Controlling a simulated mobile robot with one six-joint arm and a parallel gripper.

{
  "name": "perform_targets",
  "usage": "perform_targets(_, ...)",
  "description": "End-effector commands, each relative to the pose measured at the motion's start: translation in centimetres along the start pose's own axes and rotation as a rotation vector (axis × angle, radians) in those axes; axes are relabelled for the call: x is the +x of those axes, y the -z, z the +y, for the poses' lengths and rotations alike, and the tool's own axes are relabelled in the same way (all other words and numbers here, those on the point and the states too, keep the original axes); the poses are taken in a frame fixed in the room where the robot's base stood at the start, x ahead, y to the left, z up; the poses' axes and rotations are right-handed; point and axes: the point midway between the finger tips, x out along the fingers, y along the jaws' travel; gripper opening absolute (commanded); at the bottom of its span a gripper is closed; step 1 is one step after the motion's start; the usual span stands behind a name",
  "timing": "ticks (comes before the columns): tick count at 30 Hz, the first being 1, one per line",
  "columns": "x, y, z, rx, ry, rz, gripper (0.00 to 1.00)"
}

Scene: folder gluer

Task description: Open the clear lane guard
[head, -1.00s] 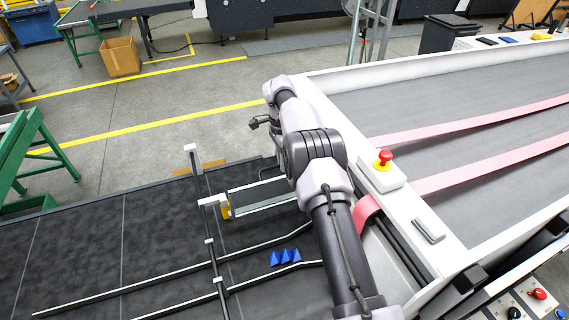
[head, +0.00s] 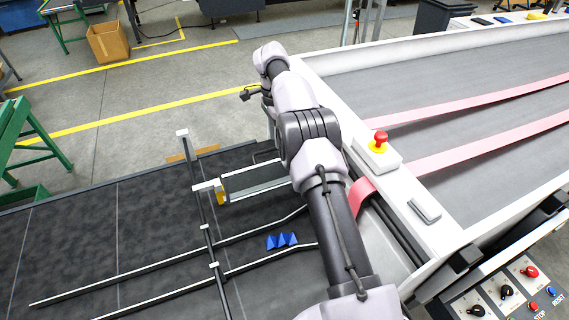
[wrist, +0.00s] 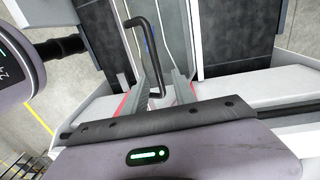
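The clear lane guard (head: 258,187) is a see-through panel in a grey frame, lying low over the dark bed beside my arm in the head view. It also shows in the wrist view (wrist: 181,38) as a pale clear strip beyond my fingers. A black U-shaped handle (wrist: 137,45) stands at its left side there. My gripper (wrist: 164,84) is open, with its two grey fingers spread. The near end of the handle shows between the fingertips; I cannot tell whether they touch it. In the head view my gripper (head: 250,95) is small and partly hidden by my wrist.
A red stop button (head: 380,139) sits on the white machine rail right of my arm. Pink belts (head: 470,153) run beyond it. Blue pieces (head: 282,241) and long rails (head: 150,272) lie on the dark bed.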

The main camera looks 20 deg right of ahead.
Motion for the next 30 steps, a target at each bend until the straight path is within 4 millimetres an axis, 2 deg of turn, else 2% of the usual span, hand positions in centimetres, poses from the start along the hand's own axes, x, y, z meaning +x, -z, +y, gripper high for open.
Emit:
perform_targets(2,0.8,-0.2,1.0,0.000,-0.002,0.001,0.33)
perform_targets(8,0.6,-0.7,4.3,0.000,-0.001,0.000,0.33)
perform_targets(18,0.4,-2.0,12.2,0.000,0.002,0.000,0.33)
perform_targets(21,0.3,-2.3,14.1,0.001,0.000,0.000,0.33)
perform_targets(25,0.1,-2.6,15.4,0.000,0.000,0.001,0.33)
perform_targets(30,0.0,-2.6,15.9,0.000,-0.002,0.000,0.33)
